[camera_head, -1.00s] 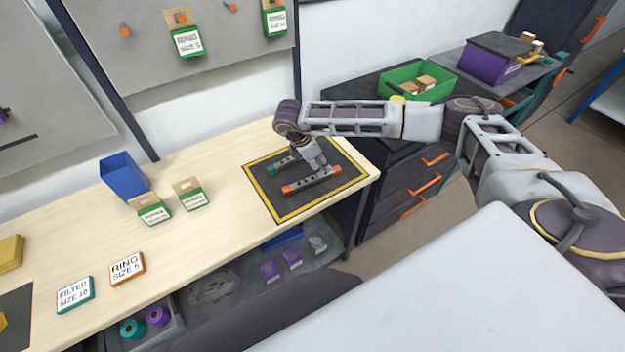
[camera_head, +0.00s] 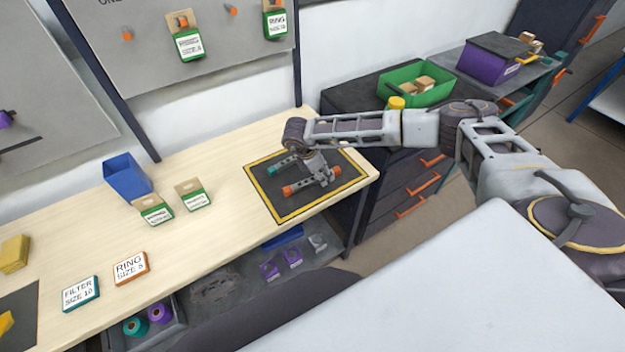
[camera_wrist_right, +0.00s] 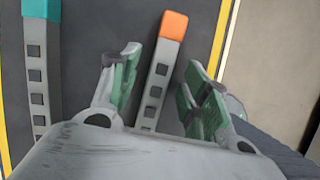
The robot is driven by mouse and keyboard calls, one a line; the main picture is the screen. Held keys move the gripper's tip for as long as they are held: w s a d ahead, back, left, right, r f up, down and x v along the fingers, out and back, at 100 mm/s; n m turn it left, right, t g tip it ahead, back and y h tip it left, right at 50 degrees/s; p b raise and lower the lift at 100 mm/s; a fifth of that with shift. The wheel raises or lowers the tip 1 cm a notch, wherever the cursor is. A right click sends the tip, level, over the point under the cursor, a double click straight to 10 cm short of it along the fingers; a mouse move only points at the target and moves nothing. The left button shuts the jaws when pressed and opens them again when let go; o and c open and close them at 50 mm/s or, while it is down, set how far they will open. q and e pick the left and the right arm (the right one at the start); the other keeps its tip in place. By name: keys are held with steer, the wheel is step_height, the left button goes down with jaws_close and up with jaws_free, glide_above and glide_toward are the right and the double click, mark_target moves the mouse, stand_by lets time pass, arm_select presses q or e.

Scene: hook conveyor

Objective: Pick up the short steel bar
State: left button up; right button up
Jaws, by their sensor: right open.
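Two grey steel bars lie on the dark mat (camera_head: 268,193) with the yellow border. One has orange ends (camera_head: 289,190) and one has a teal end (camera_head: 272,170). I cannot tell which is shorter, as both are partly hidden. My right gripper (camera_head: 319,177) is open, low over the orange-ended bar. In the right wrist view its green-padded fingers (camera_wrist_right: 162,65) stand on either side of the orange-ended bar (camera_wrist_right: 157,85), with gaps to both sides. The teal-ended bar (camera_wrist_right: 36,75) lies to the left, outside the fingers. My left gripper is not in view.
The mat lies at the right end of the wooden table (camera_head: 215,235). A blue bin (camera_head: 128,178) and two green-labelled boxes (camera_head: 193,196) stand to the left. A dark drawer cabinet (camera_head: 400,185) stands right of the table, with a green crate (camera_head: 415,85) on top.

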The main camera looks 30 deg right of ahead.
steer(key=shift+d+f, duration=0.1)
steer(key=shift+f, duration=0.1)
stand_by(0.3)
jaws_close()
